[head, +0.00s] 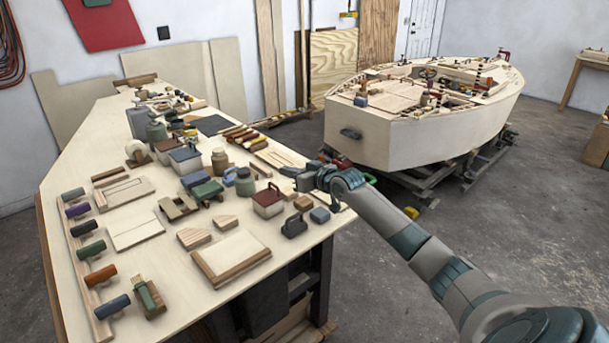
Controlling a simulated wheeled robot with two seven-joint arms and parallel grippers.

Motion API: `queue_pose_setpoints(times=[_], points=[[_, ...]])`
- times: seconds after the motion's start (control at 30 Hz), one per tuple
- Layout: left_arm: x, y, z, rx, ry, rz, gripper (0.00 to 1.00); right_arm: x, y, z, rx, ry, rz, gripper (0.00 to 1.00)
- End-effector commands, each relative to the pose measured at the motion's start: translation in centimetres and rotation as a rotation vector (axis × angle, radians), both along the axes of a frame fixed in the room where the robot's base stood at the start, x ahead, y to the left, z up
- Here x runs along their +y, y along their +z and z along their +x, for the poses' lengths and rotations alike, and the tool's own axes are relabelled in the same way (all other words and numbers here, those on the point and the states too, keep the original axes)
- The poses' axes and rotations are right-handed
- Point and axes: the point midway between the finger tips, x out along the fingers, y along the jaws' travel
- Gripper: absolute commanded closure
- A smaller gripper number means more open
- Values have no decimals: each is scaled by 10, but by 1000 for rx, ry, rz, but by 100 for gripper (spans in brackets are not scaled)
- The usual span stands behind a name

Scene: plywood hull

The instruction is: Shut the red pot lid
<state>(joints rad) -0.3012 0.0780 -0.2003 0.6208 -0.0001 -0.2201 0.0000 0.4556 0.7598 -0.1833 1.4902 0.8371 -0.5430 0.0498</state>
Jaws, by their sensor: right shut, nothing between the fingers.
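The red pot is a small whitish box-shaped pot (268,210) with a red lid (267,196), near the right edge of the workbench. The lid sits over the top of the pot, with a red part standing up at its back right; the view is too small to tell whether it is fully down. My right gripper (287,172) is shut and empty, just behind and to the upper right of the pot, its fingers pointing left. It looks apart from the lid. My left gripper is not in view.
A dark block with a handle (294,226), a blue-grey block (320,215) and a wooden block (303,203) stand right of the pot. A framed board (231,257) lies in front.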

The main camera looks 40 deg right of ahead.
Motion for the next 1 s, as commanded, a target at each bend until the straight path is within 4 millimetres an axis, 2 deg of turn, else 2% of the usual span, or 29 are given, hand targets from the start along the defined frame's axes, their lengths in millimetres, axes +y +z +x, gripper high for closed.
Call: queue_pose_setpoints(times=[0.2,0.4,0.6,1.0], points=[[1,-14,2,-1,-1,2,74,-5,7,-34,-1,0,-4,100],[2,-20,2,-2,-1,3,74,-8,14,-57,-1,0,-3,100],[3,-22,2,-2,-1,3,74,-9,18,-65,-1,0,-1,100],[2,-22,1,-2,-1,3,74,-9,19,-66,-1,0,0,100]])
